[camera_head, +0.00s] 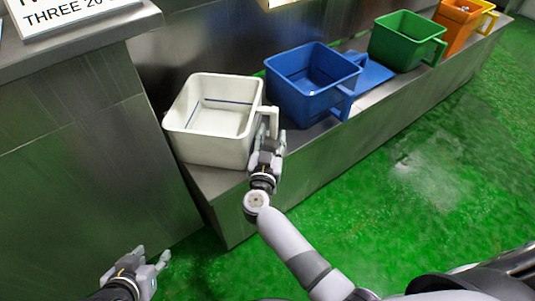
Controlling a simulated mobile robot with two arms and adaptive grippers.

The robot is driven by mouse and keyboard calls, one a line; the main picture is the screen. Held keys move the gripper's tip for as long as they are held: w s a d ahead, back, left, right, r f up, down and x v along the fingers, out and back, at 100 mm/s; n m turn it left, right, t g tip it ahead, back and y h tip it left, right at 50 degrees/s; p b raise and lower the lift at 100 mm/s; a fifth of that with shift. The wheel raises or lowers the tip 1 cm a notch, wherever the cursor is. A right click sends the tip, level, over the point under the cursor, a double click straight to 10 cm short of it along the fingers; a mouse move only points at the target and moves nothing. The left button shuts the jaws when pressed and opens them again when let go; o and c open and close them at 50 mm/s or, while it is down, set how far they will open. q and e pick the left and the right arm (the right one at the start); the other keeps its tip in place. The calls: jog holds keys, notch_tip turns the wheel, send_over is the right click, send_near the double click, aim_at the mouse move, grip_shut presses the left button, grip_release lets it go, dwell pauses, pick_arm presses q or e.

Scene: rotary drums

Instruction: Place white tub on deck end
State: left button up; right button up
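The white tub (184,148) stands upright at the near left end of the steel deck (224,190), close to the steel cabinet. It looks empty, with a dark line along its inner walls. Its handle (272,112) is on the right side. My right gripper (270,136) is at this handle, with its fingers beside the lower part. Whether they are closed on the handle cannot be made out. My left gripper (152,257) is low at the bottom left, open and empty, away from the tub.
A blue tub (302,101) stands right of the white tub, with a blue flat piece (374,73) behind it. Green (394,48) and orange (452,30) tubs stand further along the deck. A steel cabinet (75,140) is at left. The green floor (400,185) in front is clear.

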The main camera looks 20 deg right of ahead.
jog(key=p+v, duration=0.1)
jog(key=v, duration=0.3)
jog(key=shift+s, duration=0.1)
pick_arm(q)
jog(key=s+a+f+g+y+p, duration=0.1)
jog(key=s+g, duration=0.3)
jog(key=s, duration=0.4)
jog(key=shift+a+f, duration=0.45)
jog(key=shift+a, duration=0.35)
pick_arm(e)
jog(key=v, duration=0.4)
jog(key=shift+s+a, duration=0.15)
jog(key=shift+s, duration=0.05)
